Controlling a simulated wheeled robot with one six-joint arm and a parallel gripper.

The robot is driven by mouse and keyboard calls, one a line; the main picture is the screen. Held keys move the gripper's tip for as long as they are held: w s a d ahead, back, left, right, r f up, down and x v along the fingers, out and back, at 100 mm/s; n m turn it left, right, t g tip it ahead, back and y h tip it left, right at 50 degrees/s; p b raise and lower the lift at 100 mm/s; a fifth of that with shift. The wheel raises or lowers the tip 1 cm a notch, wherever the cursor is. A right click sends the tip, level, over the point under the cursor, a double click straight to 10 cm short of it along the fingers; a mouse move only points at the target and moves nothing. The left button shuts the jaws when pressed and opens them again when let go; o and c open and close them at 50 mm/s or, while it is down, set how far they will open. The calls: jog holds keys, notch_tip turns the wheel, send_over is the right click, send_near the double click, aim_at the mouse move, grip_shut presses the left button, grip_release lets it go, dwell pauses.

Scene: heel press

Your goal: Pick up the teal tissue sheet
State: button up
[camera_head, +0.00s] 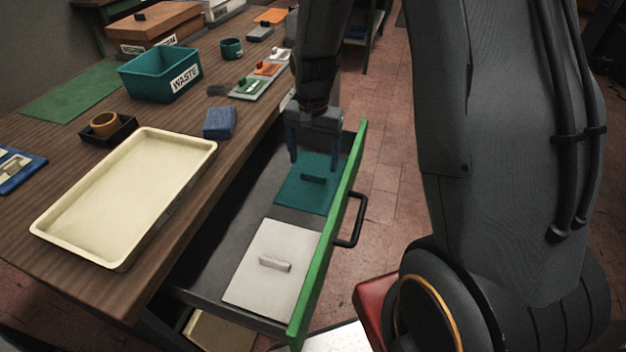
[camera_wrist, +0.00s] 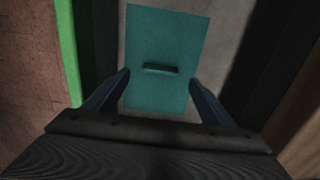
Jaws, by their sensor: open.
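The teal tissue sheet (camera_head: 300,194) lies flat in the far part of the open drawer and has a small dark raised grip (camera_head: 313,179) on it. It also shows in the wrist view (camera_wrist: 185,40), with its grip (camera_wrist: 160,69) near the middle. My gripper (camera_head: 313,166) points down into the drawer above the sheet. Its two fingers (camera_wrist: 160,76) are spread apart on either side of the grip and hold nothing. I cannot tell the exact height of the fingertips above the sheet.
A white sheet with a grip (camera_head: 258,285) lies in the drawer's near part. The drawer's green front (camera_head: 322,250) stands close to my gripper. On the wooden table are a cream tray (camera_head: 75,205), a teal WASTE bin (camera_head: 150,88) and a blue block (camera_head: 219,122).

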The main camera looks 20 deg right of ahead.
aim_at(313, 175)
jog(key=shift+w+f+p, duration=0.15)
jog(key=shift+f+p, duration=0.4)
jog(key=shift+f, duration=2.1)
jog(key=c, duration=1.1)
jog(key=shift+c, duration=0.2)
